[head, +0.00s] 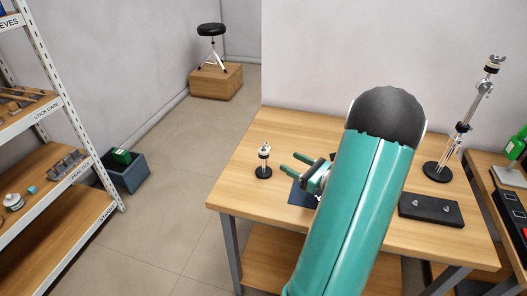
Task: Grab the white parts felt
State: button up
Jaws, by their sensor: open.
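A small stand (264,172) with a round black base sits upright near the left edge of the wooden table. A small whitish piece (265,149) is at its top; it may be the white felt, but it is too small to tell. My gripper (294,162) is open and empty to the right of the stand, its two green fingers pointing left toward it. The fingers are apart from the stand. My arm hides part of the table behind and below the gripper.
A dark blue mat (299,196) lies partly hidden under my gripper. A black block (430,209) with two silver pieces lies at right. A tall chrome stand (464,127) rises behind it. The table (300,124) is bare at the back left. Shelves (50,155) stand at far left.

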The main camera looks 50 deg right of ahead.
aim_at(268, 152)
jog(key=shift+w+a+f, duration=0.1)
jog(key=shift+w+a, duration=0.1)
jog(key=shift+w, duration=1.55)
jog(key=shift+w+a+f, duration=0.1)
jog(key=shift+w+a, duration=0.1)
jog(key=shift+w, duration=1.55)
jog(key=shift+w+a+f, duration=0.1)
jog(key=shift+w+a, duration=0.1)
jog(key=shift+w, duration=1.55)
jog(key=c, duration=1)
jog(key=shift+r, duration=0.15)
jog(key=shift+c, duration=0.2)
